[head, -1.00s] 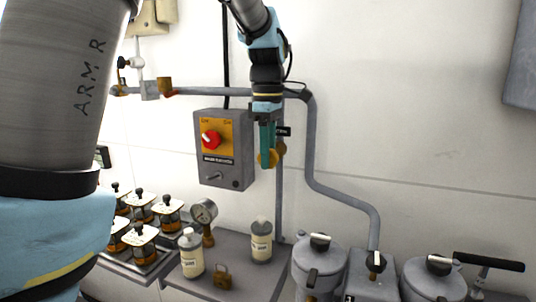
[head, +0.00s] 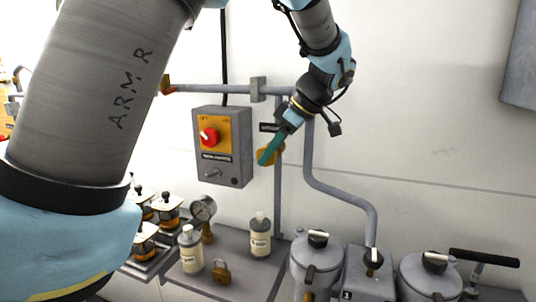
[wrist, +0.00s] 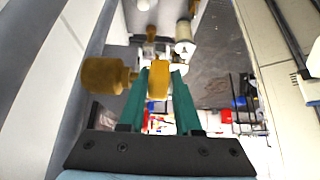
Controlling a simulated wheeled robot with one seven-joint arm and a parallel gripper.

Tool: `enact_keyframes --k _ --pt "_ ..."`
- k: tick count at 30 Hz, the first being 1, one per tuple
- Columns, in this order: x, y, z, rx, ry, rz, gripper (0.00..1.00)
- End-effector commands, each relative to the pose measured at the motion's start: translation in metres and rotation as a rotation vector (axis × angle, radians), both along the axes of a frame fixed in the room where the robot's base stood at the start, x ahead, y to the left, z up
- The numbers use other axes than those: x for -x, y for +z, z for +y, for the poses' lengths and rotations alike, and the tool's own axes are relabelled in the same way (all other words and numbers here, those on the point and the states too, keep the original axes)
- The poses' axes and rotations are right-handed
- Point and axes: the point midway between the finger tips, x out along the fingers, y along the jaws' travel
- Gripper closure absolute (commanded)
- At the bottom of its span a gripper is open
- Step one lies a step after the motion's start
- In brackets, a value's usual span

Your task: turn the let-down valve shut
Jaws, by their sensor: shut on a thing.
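The let-down valve (head: 277,155) is a small brass-yellow valve on the vertical grey pipe, right of the grey switch box. A small dark label sits just above it. My gripper (head: 265,157) has green fingers that reach it slantwise from the upper right. In the wrist view, the fingers (wrist: 158,92) are closed around the valve's yellow handle (wrist: 158,78), one on each side. The brass valve body (wrist: 105,75) is just left of the fingers there. In the head view the fingers partly hide the handle.
The switch box (head: 222,145) with a red knob is on the wall to the left. Grey lidded pots (head: 316,262) stand at the lower right. The wall right of the pipe is clear.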

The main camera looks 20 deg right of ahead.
Motion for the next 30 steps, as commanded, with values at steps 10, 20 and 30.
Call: enact_keyframes --k 10,20,30 --pt "0.0025 -0.0093 -0.0039 -0.242 -0.005 -0.228 1.00" --pt "0.0037 -0.0133 -0.0050 -0.466 -0.003 -0.438 1.00" --pt "0.0038 -0.0133 -0.0045 -0.639 0.000 -0.598 1.00"
